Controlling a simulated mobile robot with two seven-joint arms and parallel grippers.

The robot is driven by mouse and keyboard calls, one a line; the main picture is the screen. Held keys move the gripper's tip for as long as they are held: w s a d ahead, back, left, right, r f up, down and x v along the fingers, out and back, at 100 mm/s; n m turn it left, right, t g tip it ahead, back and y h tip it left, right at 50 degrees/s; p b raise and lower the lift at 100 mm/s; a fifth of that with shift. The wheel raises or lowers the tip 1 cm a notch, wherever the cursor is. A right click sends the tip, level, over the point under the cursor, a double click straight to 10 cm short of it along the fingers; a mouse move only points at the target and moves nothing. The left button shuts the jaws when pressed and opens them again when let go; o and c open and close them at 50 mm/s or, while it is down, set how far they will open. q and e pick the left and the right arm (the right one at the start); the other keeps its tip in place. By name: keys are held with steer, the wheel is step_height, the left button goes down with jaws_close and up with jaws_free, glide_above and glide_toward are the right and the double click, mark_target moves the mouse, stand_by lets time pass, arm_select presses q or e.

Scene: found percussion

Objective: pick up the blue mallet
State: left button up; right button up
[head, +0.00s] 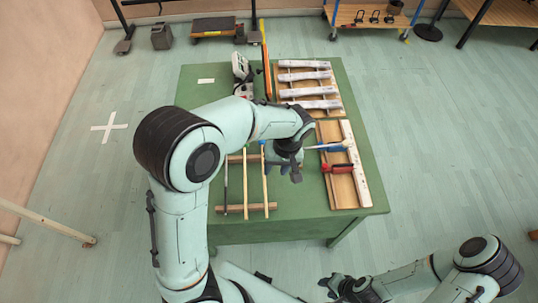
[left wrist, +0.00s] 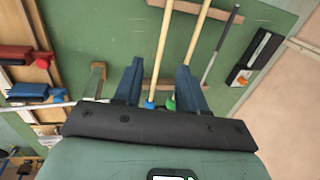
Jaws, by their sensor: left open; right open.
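The blue mallet (head: 265,185) is a pale wooden stick with a small blue head. It lies across the wooden rack on the green table and also shows in the left wrist view (left wrist: 165,50), its blue head near the gripper body. My left gripper (left wrist: 160,68) is open and empty, its dark blue fingers on either side of the mallet's line; whether they are level with it I cannot tell. In the head view, my left arm partly covers that spot. My right gripper (head: 340,286) is open and empty at the bottom, away from the table.
A green-headed mallet (left wrist: 197,35) lies close beside the blue one, near the right finger in the wrist view. A dark stick (head: 225,190) lies further left on the rack.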

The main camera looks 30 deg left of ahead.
arm_select(q)
glide_above(265, 189)
steer(key=d, duration=0.1)
step_height(265, 189, down, 6)
steer(key=f, duration=0.6)
steer(key=shift+w+a+f+b, duration=0.15)
steer(key=shift+a+b, duration=0.15)
steer(key=shift+a, duration=0.05)
jaws_close()
